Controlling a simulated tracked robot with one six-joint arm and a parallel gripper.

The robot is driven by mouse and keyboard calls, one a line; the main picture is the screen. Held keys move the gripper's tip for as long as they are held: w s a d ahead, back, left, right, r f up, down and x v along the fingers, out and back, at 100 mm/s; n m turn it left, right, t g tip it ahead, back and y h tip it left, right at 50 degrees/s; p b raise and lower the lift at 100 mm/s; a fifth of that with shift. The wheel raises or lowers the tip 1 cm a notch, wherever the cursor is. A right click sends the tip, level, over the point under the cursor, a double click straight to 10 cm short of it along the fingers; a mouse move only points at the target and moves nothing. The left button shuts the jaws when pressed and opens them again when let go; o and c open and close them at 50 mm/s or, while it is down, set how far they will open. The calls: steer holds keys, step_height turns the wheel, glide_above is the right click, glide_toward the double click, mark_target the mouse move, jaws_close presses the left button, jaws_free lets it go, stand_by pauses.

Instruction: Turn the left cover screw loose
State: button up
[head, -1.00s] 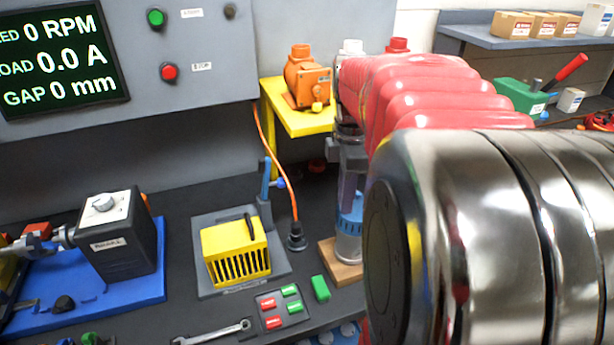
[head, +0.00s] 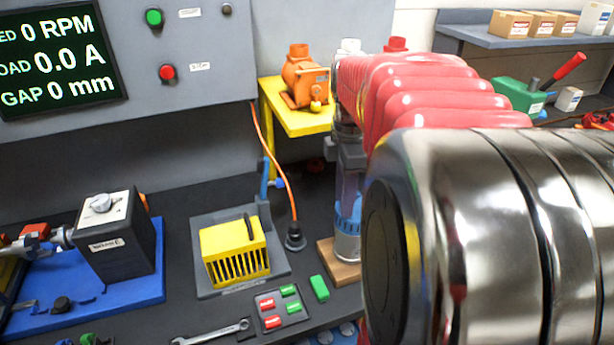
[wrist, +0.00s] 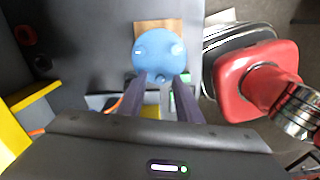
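A blue round cover (wrist: 158,52) sits over a wooden block in the wrist view, with pale knob-like spots on its left and right sides. I cannot tell the screw heads clearly. In the head view the blue part (head: 348,216) stands upright on the wooden block (head: 340,268), partly hidden by my arm. My gripper (wrist: 162,78) points down at the cover, with its two dark fingers apart and nothing visible between the tips. It also shows in the head view (head: 348,190), above the blue part. I cannot tell whether the fingers touch it.
A yellow vented box (head: 234,250) on a grey plate stands left, beside an orange cable (head: 285,182). A green block (head: 319,288) and a button panel (head: 282,306) lie in front. A yellow stand (head: 305,122) with an orange pump (head: 303,78) is behind. A wrench (head: 215,332) lies at the front.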

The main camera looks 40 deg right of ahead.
step_height(320, 180, up, 14)
steer(key=shift+f, duration=0.2)
stand_by(0.4)
stand_by(0.5)
steer(key=w+a+f+m+t+h, duration=0.1)
steer(key=w+a+f+m+t, duration=0.15)
steer(key=a+f+m, duration=0.6)
steer(key=s+a+f+m+t, duration=0.1)
steer(key=s+a+f+m, duration=0.1)
steer(key=a, duration=0.5)
steer(key=s+a+f+m+t+y, duration=0.1)
steer(key=s+a+f, duration=0.3)
steer(key=a, duration=0.4)
steer(key=shift+s+a+f+m+t, duration=0.15)
steer(key=shift+s+f+m+t, duration=0.1)
steer(key=shift+s+m+t, duration=0.25)
steer(key=shift+w, duration=0.1)
